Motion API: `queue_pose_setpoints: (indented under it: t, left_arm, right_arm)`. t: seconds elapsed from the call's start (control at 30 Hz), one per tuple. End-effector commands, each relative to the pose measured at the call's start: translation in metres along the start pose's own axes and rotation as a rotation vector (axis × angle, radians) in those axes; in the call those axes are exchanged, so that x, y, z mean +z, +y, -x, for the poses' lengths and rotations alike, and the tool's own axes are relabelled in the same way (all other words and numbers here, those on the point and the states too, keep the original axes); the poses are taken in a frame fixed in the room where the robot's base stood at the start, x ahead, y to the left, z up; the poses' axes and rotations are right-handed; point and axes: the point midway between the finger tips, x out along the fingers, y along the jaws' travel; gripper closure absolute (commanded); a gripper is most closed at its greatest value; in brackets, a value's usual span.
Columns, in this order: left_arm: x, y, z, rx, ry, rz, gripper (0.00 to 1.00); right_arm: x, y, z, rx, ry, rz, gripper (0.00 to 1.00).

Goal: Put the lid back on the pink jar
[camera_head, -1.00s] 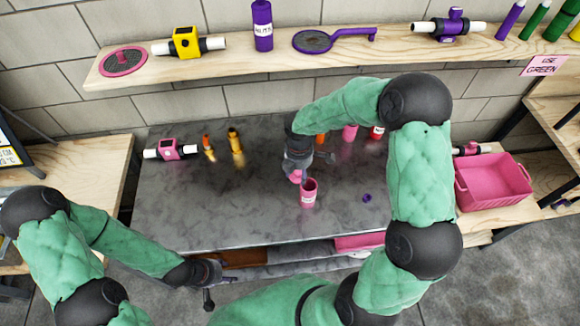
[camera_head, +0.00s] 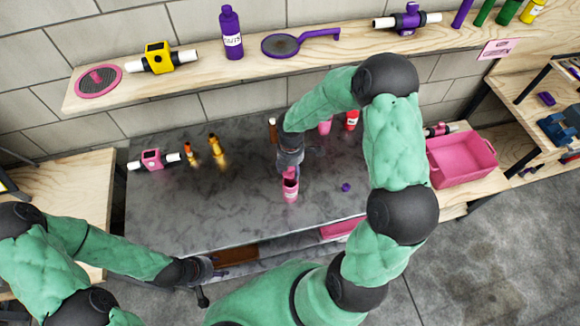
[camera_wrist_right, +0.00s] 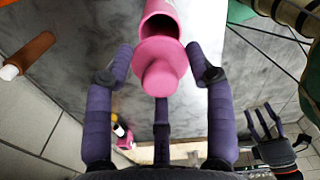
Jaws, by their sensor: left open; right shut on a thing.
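The pink jar (camera_head: 290,192) stands upright and open on the grey table. It also shows at the top of the right wrist view (camera_wrist_right: 158,14). My right gripper (camera_head: 289,166) is shut on the pink lid (camera_head: 289,174), which is at the jar's mouth. In the right wrist view, the lid (camera_wrist_right: 160,62) is between the fingers and overlaps the near rim, while part of the dark opening shows beyond it. I cannot tell whether lid and rim touch. My left gripper (camera_head: 212,270) is open and empty at the table's front edge; its spread fingers show in the right wrist view (camera_wrist_right: 264,122).
A small purple piece (camera_head: 346,187) lies right of the jar. Orange bottles (camera_head: 216,147) and a pink fitting (camera_head: 153,160) stand left; a red bottle (camera_head: 352,120) stands behind. A pink bin (camera_head: 462,160) is at right. The table (camera_head: 200,215) left of the jar is clear.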

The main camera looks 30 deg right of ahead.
Motion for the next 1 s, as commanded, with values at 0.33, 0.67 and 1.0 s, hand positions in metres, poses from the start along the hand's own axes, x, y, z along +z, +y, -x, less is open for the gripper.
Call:
queue_pose_setpoints:
  t: [0.33,0.67,1.0]
  left_arm:
    - [-0.001,-0.009,-0.026,0.000,0.000,0.000,0.48]
    - [-0.002,-0.014,-0.039,0.000,0.000,0.000,0.48]
    - [-0.002,-0.014,-0.039,0.000,0.000,0.000,0.48]
  right_arm:
    - [0.000,0.000,-0.032,0.000,0.000,0.000,0.68]
    - [0.000,0.001,-0.051,0.001,0.000,-0.001,0.68]
    - [0.000,0.001,-0.051,0.001,0.000,-0.001,0.68]
